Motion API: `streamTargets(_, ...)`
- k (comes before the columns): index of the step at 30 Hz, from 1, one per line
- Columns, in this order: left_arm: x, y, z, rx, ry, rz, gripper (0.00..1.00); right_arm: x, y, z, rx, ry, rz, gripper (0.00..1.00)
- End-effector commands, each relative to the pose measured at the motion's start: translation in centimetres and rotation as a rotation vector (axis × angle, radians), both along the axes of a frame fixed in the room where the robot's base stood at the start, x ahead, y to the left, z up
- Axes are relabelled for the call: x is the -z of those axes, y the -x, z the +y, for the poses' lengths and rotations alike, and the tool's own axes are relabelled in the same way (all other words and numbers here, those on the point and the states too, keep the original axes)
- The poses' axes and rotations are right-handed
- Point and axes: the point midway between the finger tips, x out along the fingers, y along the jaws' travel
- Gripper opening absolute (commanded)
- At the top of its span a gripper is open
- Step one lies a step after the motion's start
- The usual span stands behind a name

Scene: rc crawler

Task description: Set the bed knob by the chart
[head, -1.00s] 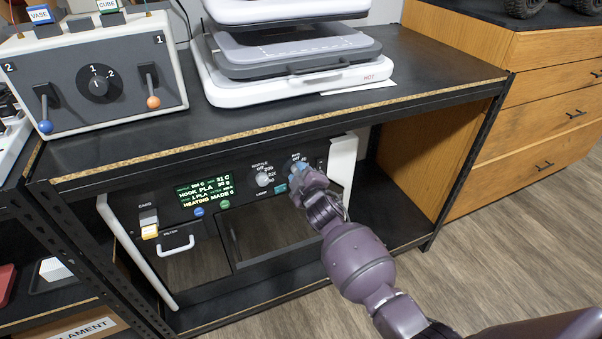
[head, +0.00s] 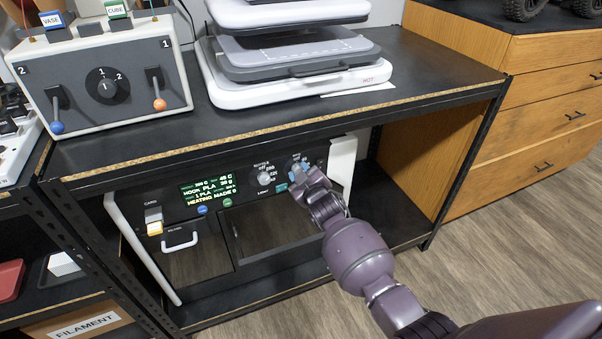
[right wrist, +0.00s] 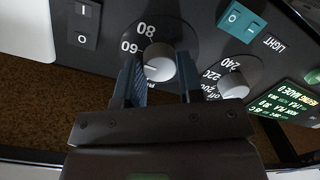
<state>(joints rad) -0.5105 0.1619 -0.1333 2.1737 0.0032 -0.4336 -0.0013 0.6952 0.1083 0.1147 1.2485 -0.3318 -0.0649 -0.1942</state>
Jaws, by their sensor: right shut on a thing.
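The bed knob (right wrist: 159,62) is a pale round knob on the black panel of the machine under the bench, with 60 and 80 marked beside it in the right wrist view. A dark mark on its face points to the left there; the exact setting is hard to tell. My right gripper (head: 300,175) is shut on this knob, one finger on each side, and hides most of it in the head view. The nozzle knob (head: 264,178) sits beside it, free. No readable chart shows; a white sheet (head: 358,88) lies partly under the white machine on the bench. My left gripper is out of view.
The green-lit display (head: 209,190) reads HOOK PLA and HEATING. A teal light switch (right wrist: 242,20) and a dark rocker switch (right wrist: 83,23) are close to the knob. The bench edge (head: 280,129) overhangs the panel. A grey lever box (head: 105,80) stands on top.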

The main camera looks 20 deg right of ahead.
Motion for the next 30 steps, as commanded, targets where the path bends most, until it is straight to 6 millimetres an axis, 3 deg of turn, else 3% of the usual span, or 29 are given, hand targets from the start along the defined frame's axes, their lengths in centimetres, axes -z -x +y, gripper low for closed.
streamTargets(6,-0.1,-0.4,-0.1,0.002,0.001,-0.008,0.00,0.0,0.0,0.0,-0.001,0.001,-0.001,0.11)
streamTargets(7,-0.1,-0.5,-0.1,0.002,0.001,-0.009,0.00,0.0,0.0,0.0,-0.001,0.001,-0.001,0.39)
streamTargets(11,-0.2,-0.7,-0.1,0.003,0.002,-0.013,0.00,0.0,0.0,0.0,-0.001,0.002,-0.001,0.59)
streamTargets(22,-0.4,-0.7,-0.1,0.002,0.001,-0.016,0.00,-0.1,0.3,0.0,0.000,0.002,0.000,0.60)
streamTargets(30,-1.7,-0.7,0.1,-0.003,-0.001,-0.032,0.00,-0.8,3.3,-0.2,0.000,0.002,-0.005,0.60)
